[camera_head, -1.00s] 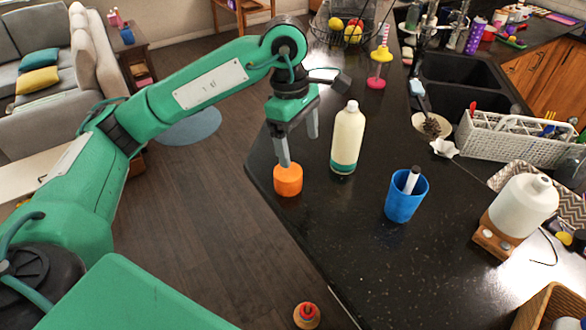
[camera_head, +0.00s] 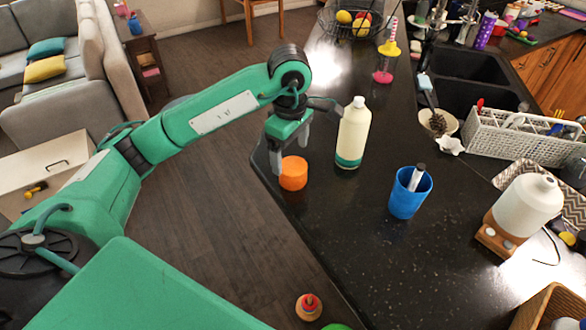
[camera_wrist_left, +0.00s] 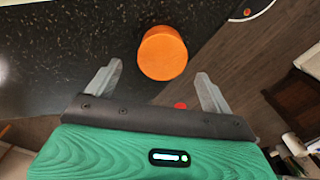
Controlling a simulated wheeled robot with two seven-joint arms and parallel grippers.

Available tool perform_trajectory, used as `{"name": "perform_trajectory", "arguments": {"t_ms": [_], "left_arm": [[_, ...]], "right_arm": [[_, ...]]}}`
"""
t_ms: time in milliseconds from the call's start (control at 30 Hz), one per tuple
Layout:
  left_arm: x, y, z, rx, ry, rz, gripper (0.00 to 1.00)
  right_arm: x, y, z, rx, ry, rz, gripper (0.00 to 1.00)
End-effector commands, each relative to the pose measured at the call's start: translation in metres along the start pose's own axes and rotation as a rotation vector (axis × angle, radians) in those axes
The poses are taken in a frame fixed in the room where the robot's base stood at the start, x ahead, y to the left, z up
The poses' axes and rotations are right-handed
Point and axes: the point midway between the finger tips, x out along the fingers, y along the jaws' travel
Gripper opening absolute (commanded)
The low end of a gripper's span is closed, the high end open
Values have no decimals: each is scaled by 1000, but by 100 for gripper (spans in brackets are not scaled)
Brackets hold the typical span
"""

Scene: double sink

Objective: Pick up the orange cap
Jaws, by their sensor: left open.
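The orange cap (camera_head: 293,173) stands on the black counter near its left edge in the head view. My left gripper (camera_head: 290,158) is open just behind and above it, with one finger at the cap's left side. In the left wrist view the cap (camera_wrist_left: 162,53) shows ahead of and between the two spread fingers of my left gripper (camera_wrist_left: 160,85). Nothing is between the fingers in a grip. My right gripper is not in view.
A cream bottle (camera_head: 353,133) with a green base stands right beside the gripper. A blue cup (camera_head: 409,192) with a marker is farther right. A white dispenser (camera_head: 526,205) and a utensil basket (camera_head: 512,136) stand to the right. The counter edge drops to the floor at left.

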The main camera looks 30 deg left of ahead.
Motion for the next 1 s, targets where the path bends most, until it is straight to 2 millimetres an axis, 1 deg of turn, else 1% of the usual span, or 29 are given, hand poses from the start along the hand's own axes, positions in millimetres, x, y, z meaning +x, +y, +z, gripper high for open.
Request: {"name": "perform_trajectory", "arguments": {"t_ms": [267, 400, 533, 600, 700, 800, 1000], "left_arm": [[9, 0, 1, 0, -2, -1, 85], [20, -2, 3, 0, -2, -4, 85], [33, -3, 5, 1, -2, -5, 85], [43, -3, 4, -1, -2, -4, 85], [52, -2, 4, 0, -1, -2, 85], [57, -2, 4, 0, -1, -1, 85], [58, -2, 4, 0, -1, 0, 85]], "right_arm": [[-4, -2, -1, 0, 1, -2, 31], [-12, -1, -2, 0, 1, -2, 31], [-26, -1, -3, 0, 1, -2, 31], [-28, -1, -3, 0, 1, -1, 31], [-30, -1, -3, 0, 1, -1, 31], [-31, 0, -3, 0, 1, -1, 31], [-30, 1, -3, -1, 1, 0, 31]]}}
